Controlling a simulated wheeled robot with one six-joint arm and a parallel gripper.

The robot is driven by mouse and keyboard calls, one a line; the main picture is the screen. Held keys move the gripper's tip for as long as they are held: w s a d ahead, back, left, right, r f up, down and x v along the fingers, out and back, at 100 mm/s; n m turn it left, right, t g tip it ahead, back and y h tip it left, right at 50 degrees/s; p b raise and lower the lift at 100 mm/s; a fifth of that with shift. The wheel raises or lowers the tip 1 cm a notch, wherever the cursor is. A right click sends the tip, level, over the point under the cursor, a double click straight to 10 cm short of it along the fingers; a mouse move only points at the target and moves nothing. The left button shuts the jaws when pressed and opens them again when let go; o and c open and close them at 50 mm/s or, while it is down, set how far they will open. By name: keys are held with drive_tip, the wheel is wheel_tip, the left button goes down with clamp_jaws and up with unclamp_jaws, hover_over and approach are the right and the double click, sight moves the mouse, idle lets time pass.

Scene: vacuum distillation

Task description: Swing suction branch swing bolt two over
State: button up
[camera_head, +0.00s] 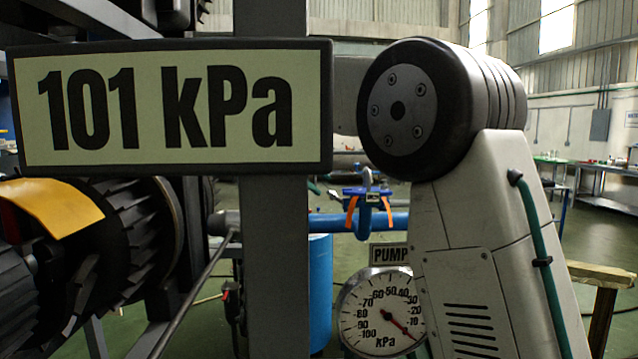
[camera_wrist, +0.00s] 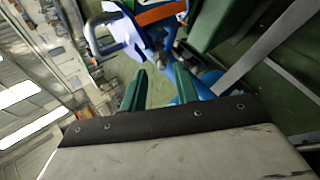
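A blue pipe branch (camera_head: 330,222) runs across the middle of the head view. A blue clamp (camera_head: 368,193) with orange parts hanging on each side sits on it. The wrist view shows a pale blue-white clamp part (camera_wrist: 117,28), an orange part (camera_wrist: 160,13) and a small grey bolt end (camera_wrist: 160,62), close beyond my fingertips. Which swing bolt this is, I cannot tell. My gripper (camera_wrist: 158,80) has two green fingers standing apart, with nothing visibly held between them. Whether they touch the bolt is unclear. In the head view my gripper is hidden.
A sign reading 101 kPa (camera_head: 165,108) and a grey post (camera_head: 272,270) stand close in front. A pump gauge (camera_head: 382,312) is below the pipe. Dark finned machinery (camera_head: 130,235) fills the left. A wooden-topped stand (camera_head: 603,285) is at right.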

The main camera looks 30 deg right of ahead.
sight(330, 192)
drive_tip(key=d+f+n+y, duration=0.1)
drive_tip(key=n, duration=0.1)
drive_tip(key=d+f+n+y, duration=0.1)
drive_tip(key=n, duration=0.2)
drive_tip(key=d+f+n+y, duration=0.2)
drive_tip(key=n, duration=0.1)
drive_tip(key=shift+w+g, duration=0.3)
drive_tip(key=shift+g, duration=0.1)
drive_tip(key=shift+r, duration=0.1)
clamp_jaws()
